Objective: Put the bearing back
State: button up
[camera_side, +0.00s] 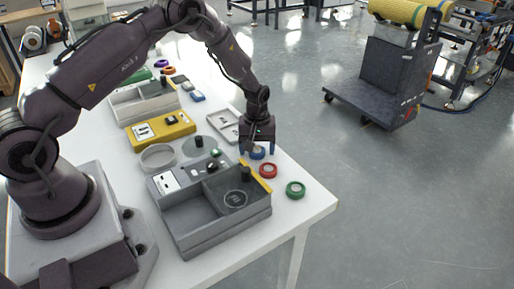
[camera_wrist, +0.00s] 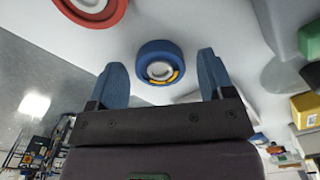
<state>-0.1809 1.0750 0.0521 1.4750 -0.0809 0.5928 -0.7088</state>
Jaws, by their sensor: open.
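A blue ring-shaped bearing (camera_side: 257,154) lies on the white table near its right edge. In the wrist view the blue bearing (camera_wrist: 160,62) shows a pale centre and a small yellow mark. My gripper (camera_side: 257,149) points down right over it in the side view. In the wrist view my gripper (camera_wrist: 161,62) is open, with one blue finger on each side of the bearing and a visible gap on both sides. A red ring (camera_side: 268,171) and a green ring (camera_side: 295,189) lie nearby; the red ring also shows in the wrist view (camera_wrist: 95,8).
A grey compartment box (camera_side: 188,227) with a round mark inside stands in front. Behind are a pale tray (camera_side: 222,124), a yellow box (camera_side: 160,131), a round dish (camera_side: 158,157) and a grey disc (camera_side: 200,146). Table is clear around the green ring.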

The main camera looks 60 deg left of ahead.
notch_tip(320, 180, up, 12)
notch_tip(320, 180, up, 11)
jog(key=m+t, duration=0.2)
jog(key=m, duration=0.1)
send_over(257, 150)
jog(key=s+d, duration=0.3)
jog(key=s, duration=0.1)
jog(key=s+d+r+m+t, duration=0.1)
jog(key=s+d+r+m, duration=0.1)
jog(key=s+r, duration=0.2)
jog(key=s+d+r+m+t, duration=0.1)
jog(key=s+d+r+m, duration=0.1)
jog(key=s, duration=0.8)
jog(key=s+d+r+m+t, duration=0.1)
jog(key=s+d+r+m, duration=0.2)
jog(key=s, duration=0.5)
notch_tip(257, 150, up, 3)
jog(key=shift+f+m+t, duration=0.2)
jog(key=shift+m+t, duration=0.1)
jog(key=shift+m, duration=0.3)
